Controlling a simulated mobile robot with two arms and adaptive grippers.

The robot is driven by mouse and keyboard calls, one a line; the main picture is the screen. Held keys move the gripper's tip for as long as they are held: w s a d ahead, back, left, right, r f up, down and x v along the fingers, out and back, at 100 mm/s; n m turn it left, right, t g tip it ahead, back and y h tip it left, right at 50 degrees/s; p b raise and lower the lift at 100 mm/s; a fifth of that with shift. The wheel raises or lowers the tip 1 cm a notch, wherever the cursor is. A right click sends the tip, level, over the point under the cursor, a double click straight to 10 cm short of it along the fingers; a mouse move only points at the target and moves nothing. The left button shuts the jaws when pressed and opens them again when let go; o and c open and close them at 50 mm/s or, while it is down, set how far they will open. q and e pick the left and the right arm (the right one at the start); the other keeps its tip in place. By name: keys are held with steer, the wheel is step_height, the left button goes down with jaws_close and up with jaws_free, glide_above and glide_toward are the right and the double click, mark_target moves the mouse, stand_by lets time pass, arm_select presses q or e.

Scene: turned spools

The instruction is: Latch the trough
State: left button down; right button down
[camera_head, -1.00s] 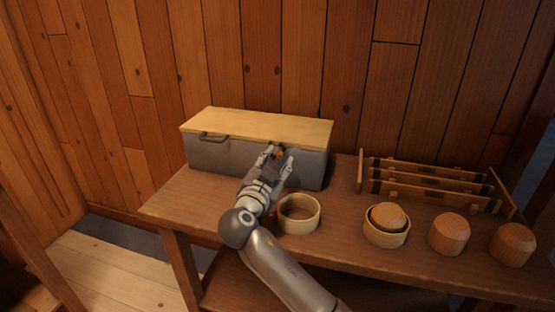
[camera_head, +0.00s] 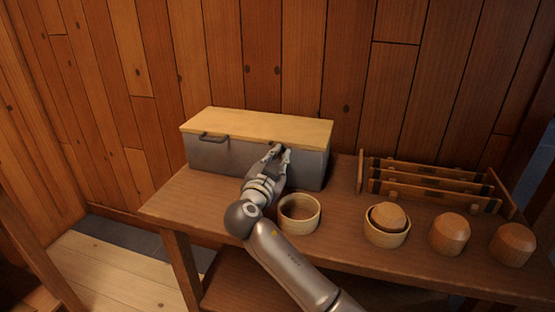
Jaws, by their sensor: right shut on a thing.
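The trough (camera_head: 215,155) is a grey box with a pale wooden lid (camera_head: 255,126), standing at the back left of the wooden table. The lid lies flat and closed on top. A dark handle (camera_head: 212,137) shows at the left of its front. My right gripper (camera_head: 278,151) is at the right part of the trough's front, just under the lid's front edge. Its fingers are close together on a small part there, likely the latch, which they mostly hide. I cannot tell how the latch stands. My left gripper is not in view.
An empty round wooden ring or bowl (camera_head: 299,227) stands right beside my right forearm. Further right are a bowl (camera_head: 370,236) holding a wooden piece (camera_head: 389,216), two turned pieces (camera_head: 449,233) (camera_head: 512,244) and a slatted rack (camera_head: 430,187). The table's left end (camera_head: 180,204) is clear.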

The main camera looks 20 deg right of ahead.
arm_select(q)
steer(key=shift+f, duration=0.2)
arm_select(e)
steer(key=shift+a+n, duration=0.15)
steer(key=shift+n, duration=0.35)
steer(key=shift+r, duration=0.15)
arm_select(q)
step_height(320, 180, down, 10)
steer(key=p, duration=0.2)
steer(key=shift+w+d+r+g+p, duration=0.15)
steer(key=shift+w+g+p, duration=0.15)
steer(key=shift+p, duration=0.1)
arm_select(e)
steer(key=shift+w+a+r+n, duration=0.15)
steer(key=shift+a+r+n, duration=0.05)
steer(key=shift+n, duration=1.1)
steer(key=shift+w+a+r+n, duration=0.15)
steer(key=shift+a+n, duration=0.1)
steer(key=shift+n, duration=1.05)
steer(key=shift+w+a+r+n, duration=0.15)
steer(key=shift+a+r+n, duration=0.05)
steer(key=shift+n, duration=1.1)
steer(key=c, duration=1.4)
jaws_free()
